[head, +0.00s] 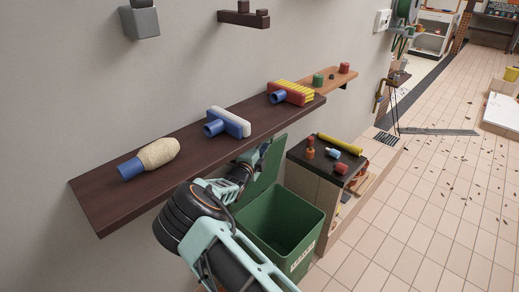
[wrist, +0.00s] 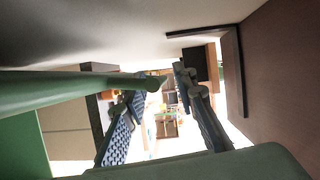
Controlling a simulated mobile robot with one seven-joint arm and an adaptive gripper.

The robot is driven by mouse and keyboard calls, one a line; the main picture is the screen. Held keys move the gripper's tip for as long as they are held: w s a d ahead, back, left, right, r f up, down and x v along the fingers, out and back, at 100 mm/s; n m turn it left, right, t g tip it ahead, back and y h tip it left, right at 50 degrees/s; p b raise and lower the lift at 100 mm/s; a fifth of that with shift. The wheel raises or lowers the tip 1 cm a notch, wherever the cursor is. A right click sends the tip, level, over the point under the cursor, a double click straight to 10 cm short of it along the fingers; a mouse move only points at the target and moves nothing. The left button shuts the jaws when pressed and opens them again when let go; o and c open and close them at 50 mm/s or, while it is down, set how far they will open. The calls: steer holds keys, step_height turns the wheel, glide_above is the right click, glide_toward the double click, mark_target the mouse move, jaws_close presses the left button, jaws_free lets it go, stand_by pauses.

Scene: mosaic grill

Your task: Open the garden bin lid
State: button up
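The green garden bin (head: 309,222) stands below the dark wall shelf, and its dark inside shows from above. Its green lid (head: 268,172) is raised, standing steeply at the bin's back, wall side. My gripper (head: 259,153) is at the lid's upper left part, under the shelf edge; its fingertips are partly hidden in the head view. In the wrist view my gripper (wrist: 165,85) has its two fingers spread with a gap between them. A green bar-like edge (wrist: 75,92), apparently of the lid, crosses from the left to the left finger. I cannot tell whether they touch.
The dark shelf (head: 185,158) holds several brush heads, close above my arm. A small cabinet (head: 330,160) with bottles and a yellow roll stands right beside the bin. The tiled floor (head: 400,240) to the right is open, with scattered leaves farther back.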

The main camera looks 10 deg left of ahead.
steer(key=v, duration=1.1)
steer(key=shift+s, duration=0.2)
steer(key=shift+a, duration=0.1)
